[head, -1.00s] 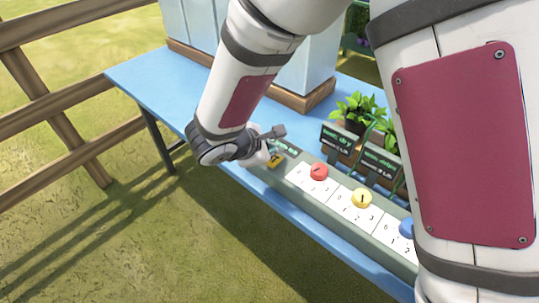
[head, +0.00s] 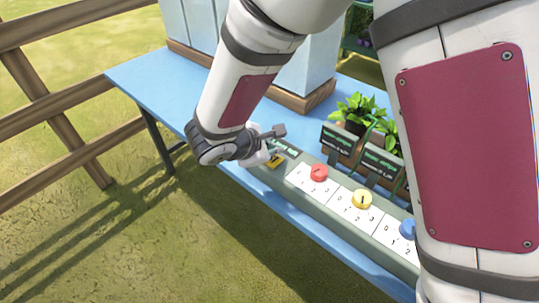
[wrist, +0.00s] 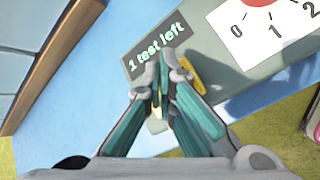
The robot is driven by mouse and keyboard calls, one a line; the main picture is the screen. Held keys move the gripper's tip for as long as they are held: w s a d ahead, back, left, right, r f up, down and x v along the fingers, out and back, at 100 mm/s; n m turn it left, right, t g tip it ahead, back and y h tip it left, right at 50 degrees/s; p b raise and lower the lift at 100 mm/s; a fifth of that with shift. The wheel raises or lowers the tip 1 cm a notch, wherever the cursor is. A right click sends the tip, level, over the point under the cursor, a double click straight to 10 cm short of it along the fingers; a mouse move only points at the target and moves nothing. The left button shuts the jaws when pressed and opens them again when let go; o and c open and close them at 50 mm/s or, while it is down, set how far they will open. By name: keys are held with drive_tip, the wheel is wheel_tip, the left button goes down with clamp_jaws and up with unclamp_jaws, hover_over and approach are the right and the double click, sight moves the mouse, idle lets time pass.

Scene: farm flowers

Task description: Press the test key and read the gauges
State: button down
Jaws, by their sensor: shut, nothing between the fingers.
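The yellow test key (head: 275,161) sits at the left end of a grey-green panel (head: 316,208). It shows partly behind my fingers in the wrist view (wrist: 191,74). A dark display (wrist: 150,52) beside it reads "1 test left". My gripper (head: 274,154) is shut and empty, its tips (wrist: 161,66) over the panel, close to the key; I cannot tell whether they touch it. Two dark signs with green text, left (head: 344,140) and right (head: 380,164), stand behind the panel by the plants; their text is too small to read surely.
Red (head: 319,172), yellow (head: 362,198) and blue (head: 407,229) knobs sit on white number plates along the panel. Potted plants (head: 358,108) stand behind. A pale blue box (head: 300,75) stands on the blue table (head: 150,85). My arm hides the panel's right end.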

drive_tip(key=shift+r, duration=0.55)
drive_tip(key=shift+r, duration=0.1)
drive_tip(key=shift+r+p, duration=1.75)
drive_tip(key=shift+r, duration=0.7)
drive_tip(key=s+d+r+m+g+h+p, duration=0.1)
drive_tip(key=s+d+r+m+g, duration=0.1)
drive_tip(key=s+d+r+m, duration=0.45)
drive_tip(key=s+d+r+m+g+p, duration=0.15)
drive_tip(key=s+d+r+m, duration=0.25)
drive_tip(key=d+r, duration=0.6)
drive_tip(key=s+d+r+m+y+p, duration=0.1)
drive_tip(key=s+d+r+m+y, duration=0.1)
drive_tip(key=s+m, duration=0.3)
drive_tip(key=s+d+r+m+y+p, duration=0.1)
drive_tip(key=s+d+r+m+y, duration=0.2)
drive_tip(key=s, duration=1)
drive_tip(key=shift+r+m+y+p, duration=0.25)
drive_tip(key=shift+m+y+p, duration=0.15)
drive_tip(key=shift+m, duration=0.65)
